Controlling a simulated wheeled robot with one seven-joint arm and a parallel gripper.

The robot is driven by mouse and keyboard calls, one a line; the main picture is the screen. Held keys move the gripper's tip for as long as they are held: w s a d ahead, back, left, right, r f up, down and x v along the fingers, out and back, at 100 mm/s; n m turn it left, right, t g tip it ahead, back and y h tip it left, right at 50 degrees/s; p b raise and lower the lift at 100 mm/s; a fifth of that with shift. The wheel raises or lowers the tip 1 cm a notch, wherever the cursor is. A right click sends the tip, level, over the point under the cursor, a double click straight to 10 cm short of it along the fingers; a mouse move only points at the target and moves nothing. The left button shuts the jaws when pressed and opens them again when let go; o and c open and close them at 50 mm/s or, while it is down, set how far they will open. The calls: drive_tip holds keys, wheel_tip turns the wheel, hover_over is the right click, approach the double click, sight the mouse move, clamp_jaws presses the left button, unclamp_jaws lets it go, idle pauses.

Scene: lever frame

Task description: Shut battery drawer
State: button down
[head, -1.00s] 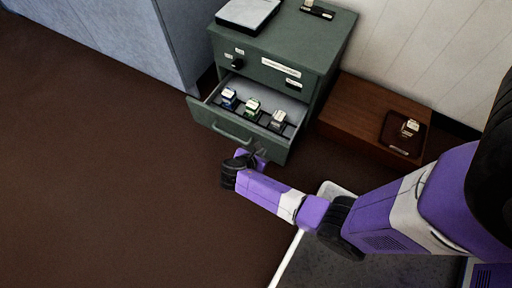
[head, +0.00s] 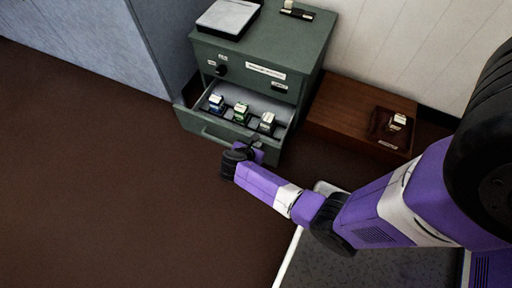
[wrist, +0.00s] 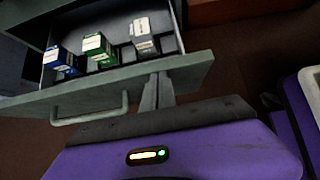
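The battery drawer (head: 205,127) is the lower drawer of a green cabinet and stands open. It holds a blue box (head: 216,103), a green box (head: 240,111) and a grey box (head: 267,122) in a row. Its front and bar handle (wrist: 90,112) show in the wrist view. My gripper (wrist: 157,88) has its fingers together and empty. The fingertips are at the drawer front, right of the handle, and overlap its face in the wrist view. I cannot tell for sure whether they touch it.
The green cabinet (head: 312,50) has a shut upper drawer with a dark knob (head: 221,69) and labels. A scale-like device (head: 228,17) lies on top. A low brown wooden unit (head: 345,105) with a small tray stands to the right. The brown floor at left is clear.

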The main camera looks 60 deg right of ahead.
drive_tip(key=d, duration=2.1)
drive_tip(key=shift+w+d+b, duration=0.25)
drive_tip(key=shift+w+b, duration=0.1)
drive_tip(key=shift+b, duration=0.05)
drive_tip(key=shift+d+r, duration=0.1)
drive_tip(key=shift+r, duration=0.1)
drive_tip(key=a+r+p, duration=0.6)
drive_tip(key=a+p, duration=0.1)
drive_tip(key=a, duration=0.5)
drive_tip(key=shift+s+r+p, duration=0.2)
drive_tip(key=shift+r+p, duration=0.1)
drive_tip(key=shift+p, duration=0.1)
